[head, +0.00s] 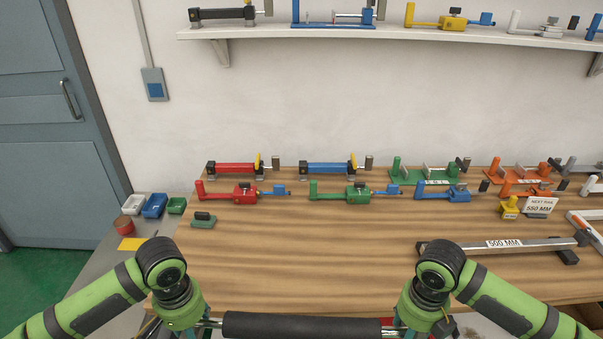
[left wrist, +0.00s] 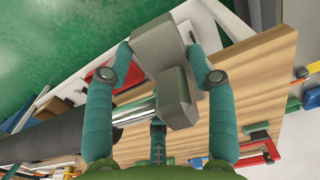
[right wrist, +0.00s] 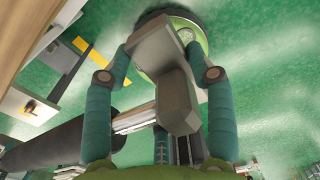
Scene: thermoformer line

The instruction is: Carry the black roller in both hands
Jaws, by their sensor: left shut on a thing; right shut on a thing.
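The black roller (head: 300,326) lies level across the bottom of the head view, in front of the table edge. Its dark body also shows in the left wrist view (left wrist: 60,146) and in the right wrist view (right wrist: 55,146). My left gripper (left wrist: 160,50) is shut on the grey block at one end of the roller, with a finger on each side. My right gripper (right wrist: 160,50) is shut on the matching grey block at the other end. Bright metal shaft shows between body and blocks. In the head view the fingertips are mostly cut off by the lower edge.
The wooden table (head: 300,250) has a clear middle. Red, blue, green and orange fixtures stand along its back. A bar marked 500 MM (head: 500,243) lies at right, near a "NEXT RAIL 550 MM" sign (head: 540,205). Small bins (head: 154,205) stand left. A shelf (head: 400,32) hangs above.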

